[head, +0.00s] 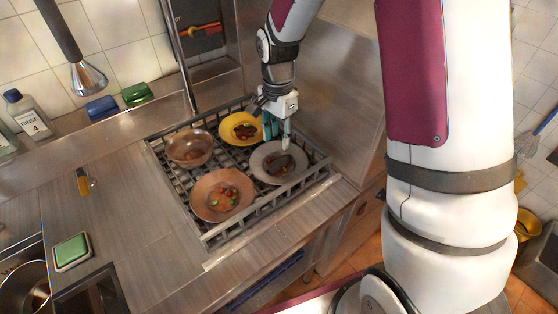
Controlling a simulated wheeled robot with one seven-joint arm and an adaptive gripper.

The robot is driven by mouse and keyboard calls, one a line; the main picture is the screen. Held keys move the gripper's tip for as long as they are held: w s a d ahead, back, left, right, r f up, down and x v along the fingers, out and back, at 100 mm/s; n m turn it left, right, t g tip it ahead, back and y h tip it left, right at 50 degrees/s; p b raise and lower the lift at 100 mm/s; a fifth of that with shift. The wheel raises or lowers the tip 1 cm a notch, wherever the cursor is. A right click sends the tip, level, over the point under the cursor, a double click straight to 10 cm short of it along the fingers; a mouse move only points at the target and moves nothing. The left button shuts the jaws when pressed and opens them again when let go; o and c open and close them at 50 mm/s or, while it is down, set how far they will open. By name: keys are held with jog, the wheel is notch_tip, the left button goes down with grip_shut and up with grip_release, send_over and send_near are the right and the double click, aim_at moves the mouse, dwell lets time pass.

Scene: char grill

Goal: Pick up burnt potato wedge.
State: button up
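A dark, blackened piece that looks like the burnt potato wedge (282,163) lies on a grey plate (262,173) at the right of the grill. Its exact shape is too small to make out. My gripper (277,137) points down above the far side of this plate. Its two fingertips look spread apart, with nothing visible between them. The gripper appears clear of the dark piece.
On the grill grate (217,229) also sit a yellow plate (252,118) with dark food, a brown bowl (180,157) and a copper-coloured plate (208,208) with food. A metal splash wall (335,105) rises to the right. The steel counter at left has free room.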

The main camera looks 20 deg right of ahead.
aim_at(280, 159)
jog(key=shift+w+d+f+p, duration=0.1)
jog(key=shift+f+p, duration=0.3)
jog(key=shift+f, duration=1.95)
jog(key=shift+d+f+p, duration=0.1)
jog(key=shift+f+p, duration=0.3)
jog(key=shift+f, duration=1.95)
jog(key=shift+c, duration=0.2)
grip_shut()
